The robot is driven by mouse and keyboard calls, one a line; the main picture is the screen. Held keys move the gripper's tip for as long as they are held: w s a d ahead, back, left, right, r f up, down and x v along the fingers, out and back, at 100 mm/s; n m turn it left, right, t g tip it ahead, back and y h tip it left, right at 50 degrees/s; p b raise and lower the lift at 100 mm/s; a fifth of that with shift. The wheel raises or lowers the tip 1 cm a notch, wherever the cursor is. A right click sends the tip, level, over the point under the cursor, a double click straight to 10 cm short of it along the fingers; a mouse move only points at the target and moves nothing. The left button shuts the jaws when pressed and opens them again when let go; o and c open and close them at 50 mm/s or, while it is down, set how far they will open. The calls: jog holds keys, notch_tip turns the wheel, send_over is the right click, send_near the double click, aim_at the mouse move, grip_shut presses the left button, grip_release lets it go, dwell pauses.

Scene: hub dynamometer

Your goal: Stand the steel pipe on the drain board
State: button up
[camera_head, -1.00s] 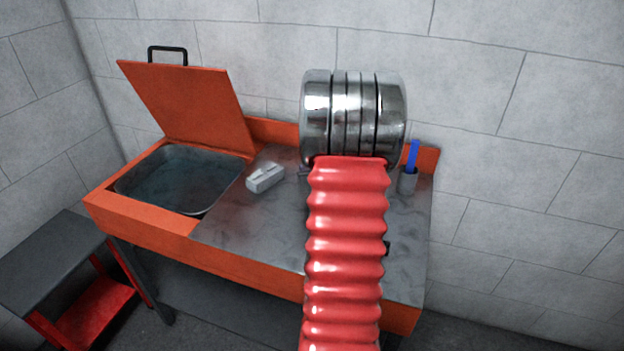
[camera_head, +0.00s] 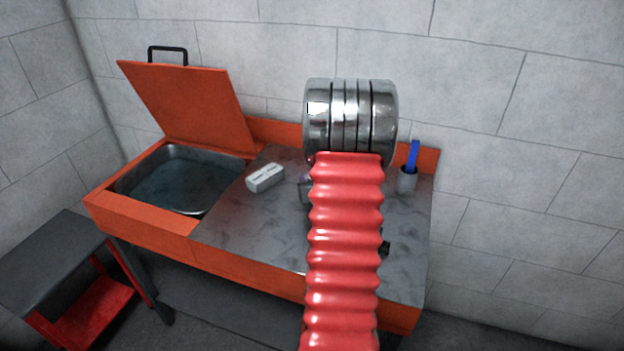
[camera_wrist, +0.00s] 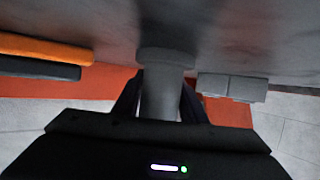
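The steel pipe (camera_wrist: 160,98) is a plain grey cylinder with a wider end, seen in the middle of the wrist view. My gripper (camera_wrist: 160,104) has its dark fingers on both sides of the pipe and appears shut on it. The pipe's wide end is towards the grey drain board (camera_wrist: 240,30); whether it touches is not clear. In the head view my arm covers my gripper and most of the pipe; a small grey part shows left of the arm. The drain board (camera_head: 245,225) is the grey metal top right of the basin.
A pale grey block (camera_head: 265,177) lies on the board, also in the wrist view (camera_wrist: 232,87). A grey cup (camera_head: 407,181) with a blue item stands at the back right. An orange bar (camera_wrist: 45,48) and a dark bar show at wrist-view left. The open basin (camera_head: 175,180) is left.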

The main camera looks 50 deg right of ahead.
jog(key=o, duration=0.4)
jog(key=shift+c, duration=0.2)
jog(key=shift+r, duration=0.1)
jog(key=shift+r, duration=0.1)
jog(key=shift+v, duration=6.05)
